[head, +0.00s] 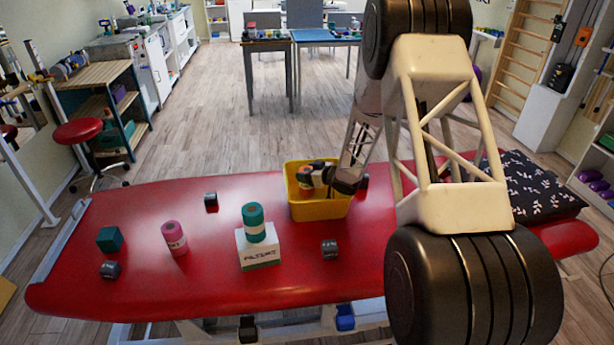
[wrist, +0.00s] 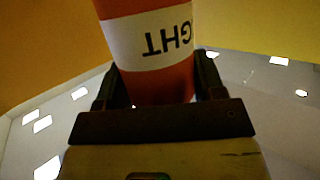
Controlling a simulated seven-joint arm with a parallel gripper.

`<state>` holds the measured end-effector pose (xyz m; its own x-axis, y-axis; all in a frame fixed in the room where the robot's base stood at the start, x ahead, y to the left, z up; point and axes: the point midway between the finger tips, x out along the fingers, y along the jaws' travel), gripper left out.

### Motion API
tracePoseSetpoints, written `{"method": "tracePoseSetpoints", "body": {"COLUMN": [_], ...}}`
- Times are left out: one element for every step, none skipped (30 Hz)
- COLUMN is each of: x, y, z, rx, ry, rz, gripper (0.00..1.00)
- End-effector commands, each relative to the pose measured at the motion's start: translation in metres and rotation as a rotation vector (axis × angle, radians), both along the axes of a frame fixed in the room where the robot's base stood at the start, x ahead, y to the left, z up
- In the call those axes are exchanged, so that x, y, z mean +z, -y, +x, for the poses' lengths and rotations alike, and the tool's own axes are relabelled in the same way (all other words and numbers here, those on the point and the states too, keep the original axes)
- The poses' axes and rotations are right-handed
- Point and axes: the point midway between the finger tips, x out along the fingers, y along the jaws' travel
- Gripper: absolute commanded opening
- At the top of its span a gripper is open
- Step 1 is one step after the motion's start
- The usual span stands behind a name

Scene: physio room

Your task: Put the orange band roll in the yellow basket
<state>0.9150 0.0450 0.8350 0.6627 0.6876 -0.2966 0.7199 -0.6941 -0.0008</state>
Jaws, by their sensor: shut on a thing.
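The yellow basket (head: 318,208) stands on the red treatment table, right of its middle. The orange band roll (head: 304,175) is at the basket's opening, within its rim as the head view shows it. It has a white label band, and in the wrist view the roll (wrist: 150,75) fills the space between the fingers. My gripper (head: 318,174) is shut on the roll and reaches over the basket from the right. In the wrist view my gripper (wrist: 155,90) has a finger on each side of the roll, with yellow behind. Whether the roll touches the basket floor is hidden.
On the red table (head: 200,285) stand a teal roll (head: 253,222) on a white box (head: 258,250), a pink roll (head: 174,238), a teal cube (head: 110,239) and several small dark weights. A patterned pillow (head: 527,183) lies at the right end.

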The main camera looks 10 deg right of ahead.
Motion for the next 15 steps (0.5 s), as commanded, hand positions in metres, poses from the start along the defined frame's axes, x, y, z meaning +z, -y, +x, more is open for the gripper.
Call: {"method": "tracePoseSetpoints", "body": {"x": [-0.0048,-0.0066,-0.0085,-0.0094,-0.01,-0.0104,-0.0103,-0.0104,-0.0103,-0.0103,-0.0103,-0.0104,-0.0105,-0.0108,-0.0116], "y": [0.0,0.0,0.0,0.0,0.0,0.0,0.0,0.0,0.0,0.0,0.0,0.0,0.0,0.0,0.0], "z": [0.0001,0.0002,0.0003,0.0004,0.0004,0.0004,0.0004,0.0004,0.0003,0.0003,0.0003,0.0003,0.0003,0.0003,0.0003], "rx": [0.0,0.0,0.0,0.0,0.0,0.0,0.0,0.0,0.0,0.0,0.0,0.0,0.0,0.0,0.0], "ry": [0.0,0.0,0.001,0.001,0.002,0.002,0.002,0.002,0.002,0.002,0.002,0.002,0.002,0.002,0.001], "rz": [0.0,0.0,0.0,0.0,0.001,0.001,0.001,0.001,0.001,0.001,0.001,0.001,0.001,0.001,0.0], "gripper": [0.3,0.3,0.3,0.3,0.3,0.3,0.3,0.3,0.3,0.3,0.3,0.3,0.3,0.3,0.3]}}
